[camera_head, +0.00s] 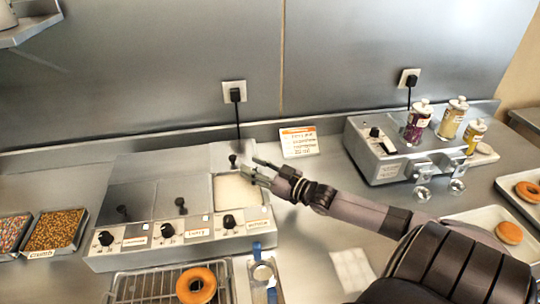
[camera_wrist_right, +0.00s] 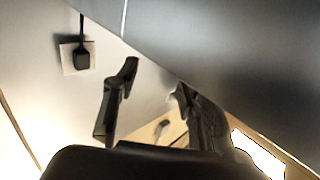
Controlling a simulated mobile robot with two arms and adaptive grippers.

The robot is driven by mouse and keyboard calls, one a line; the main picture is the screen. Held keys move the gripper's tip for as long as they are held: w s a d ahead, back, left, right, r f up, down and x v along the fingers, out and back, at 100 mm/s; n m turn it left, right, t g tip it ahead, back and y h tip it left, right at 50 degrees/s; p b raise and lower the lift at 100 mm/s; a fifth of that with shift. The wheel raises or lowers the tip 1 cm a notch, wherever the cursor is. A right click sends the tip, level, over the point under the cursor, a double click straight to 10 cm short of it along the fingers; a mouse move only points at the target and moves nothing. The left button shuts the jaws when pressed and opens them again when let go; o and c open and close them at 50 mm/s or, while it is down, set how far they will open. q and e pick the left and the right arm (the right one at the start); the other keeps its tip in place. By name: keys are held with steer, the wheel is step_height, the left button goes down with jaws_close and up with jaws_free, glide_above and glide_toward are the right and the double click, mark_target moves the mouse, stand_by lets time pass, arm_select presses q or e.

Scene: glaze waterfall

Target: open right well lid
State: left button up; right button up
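A steel warmer (camera_head: 185,241) with three wells stands on the counter. Its right well (camera_head: 238,190) is uncovered and shows a pale cream filling. The right well lid (camera_head: 222,155) stands raised at the back of that well, with its black knob (camera_head: 233,159) facing forward. The left lid (camera_head: 130,197) and middle lid (camera_head: 181,188) lie shut. My right gripper (camera_head: 256,173) is over the right well, just right of the raised lid, and appears apart from its knob. In the wrist view its fingers (camera_wrist_right: 155,105) are spread with nothing between them. My left gripper is not in view.
Behind the warmer are a wall outlet with a black plug (camera_head: 235,94) and a small sign (camera_head: 299,142). A dispenser unit (camera_head: 385,160) with bottles stands at right. In front are a wire rack with a donut (camera_head: 196,286) and topping trays (camera_head: 55,231) at left.

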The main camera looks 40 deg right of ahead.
steer(key=shift+v, duration=3)
